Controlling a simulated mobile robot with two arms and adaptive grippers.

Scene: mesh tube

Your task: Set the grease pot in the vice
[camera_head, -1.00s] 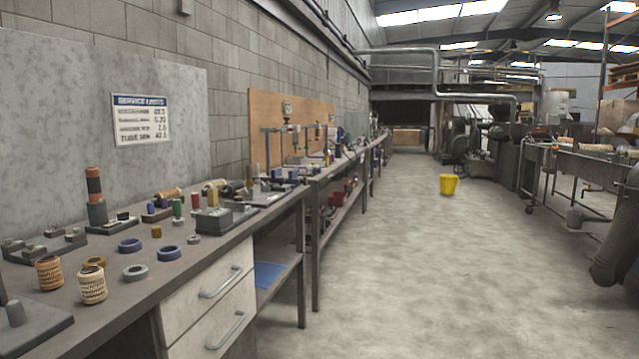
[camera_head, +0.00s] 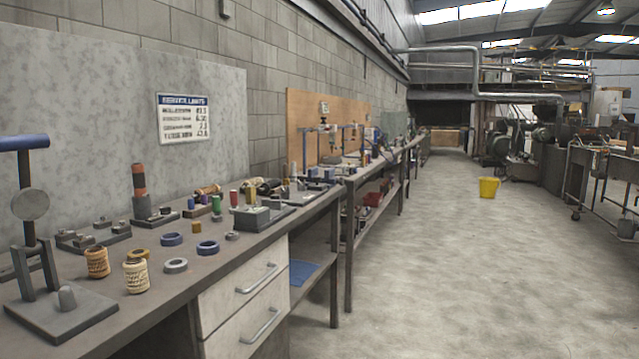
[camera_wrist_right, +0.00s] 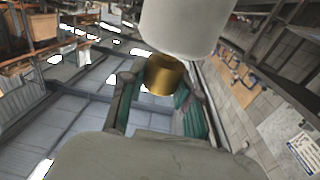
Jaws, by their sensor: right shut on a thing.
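In the right wrist view my right gripper (camera_wrist_right: 163,98) is shut on a small brass-coloured cylinder (camera_wrist_right: 163,77), which looks like the grease pot. It sits between the green-lined fingers, and its lower part is hidden by them. My right gripper does not show in the head view. A grey block-like fixture (camera_head: 257,218) on a flat base stands on the workbench near its right edge; it may be the vice, but I cannot tell for sure. My left gripper is in neither view.
A yellow bucket (camera_head: 488,187) stands on the floor. The floor right of the bench is open.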

